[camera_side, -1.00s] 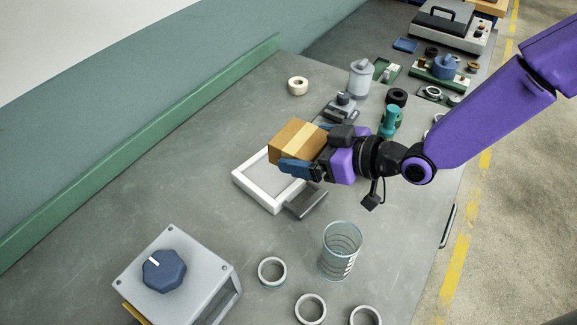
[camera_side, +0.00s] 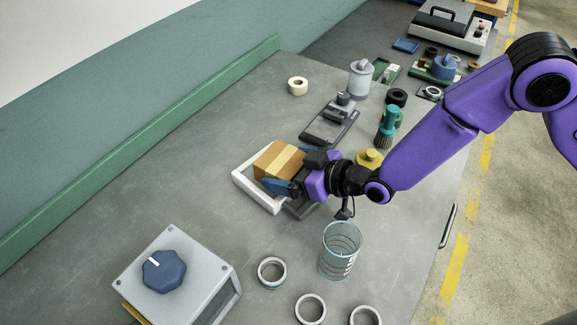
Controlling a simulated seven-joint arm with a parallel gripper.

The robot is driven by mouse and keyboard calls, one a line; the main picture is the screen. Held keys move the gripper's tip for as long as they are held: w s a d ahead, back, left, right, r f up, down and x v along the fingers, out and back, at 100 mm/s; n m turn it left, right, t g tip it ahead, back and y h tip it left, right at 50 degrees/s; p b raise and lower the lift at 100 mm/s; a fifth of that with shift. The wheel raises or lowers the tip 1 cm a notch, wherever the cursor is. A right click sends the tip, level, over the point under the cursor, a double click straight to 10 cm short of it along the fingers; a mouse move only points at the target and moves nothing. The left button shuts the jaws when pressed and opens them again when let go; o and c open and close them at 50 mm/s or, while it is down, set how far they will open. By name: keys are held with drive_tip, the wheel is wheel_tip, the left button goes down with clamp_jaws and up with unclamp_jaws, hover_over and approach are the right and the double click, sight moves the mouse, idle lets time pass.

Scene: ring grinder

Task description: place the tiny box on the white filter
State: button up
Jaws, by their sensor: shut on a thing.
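The tiny box (camera_side: 278,160) is brown cardboard with a paler tape strip. It is at or just above the white filter (camera_side: 256,194), a square white frame with a grey middle. The box hides much of the filter's middle and right part. I cannot tell whether the box touches the filter. My gripper (camera_side: 287,171) has blue fingers and is shut on the box, reaching in from the right.
A clear glass beaker (camera_side: 341,251) stands in front, near several rings (camera_side: 272,272). A grey box with a blue knob (camera_side: 164,271) stands at lower left. A scale (camera_side: 330,124) and a teal brush (camera_side: 388,125) are behind my gripper. The left tabletop is clear.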

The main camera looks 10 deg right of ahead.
drive_tip(key=o, duration=0.8)
drive_tip(key=shift+f, duration=0.15)
drive_tip(key=shift+s+r, duration=0.1)
drive_tip(key=shift+r, duration=0.1)
drive_tip(key=v, duration=1.2)
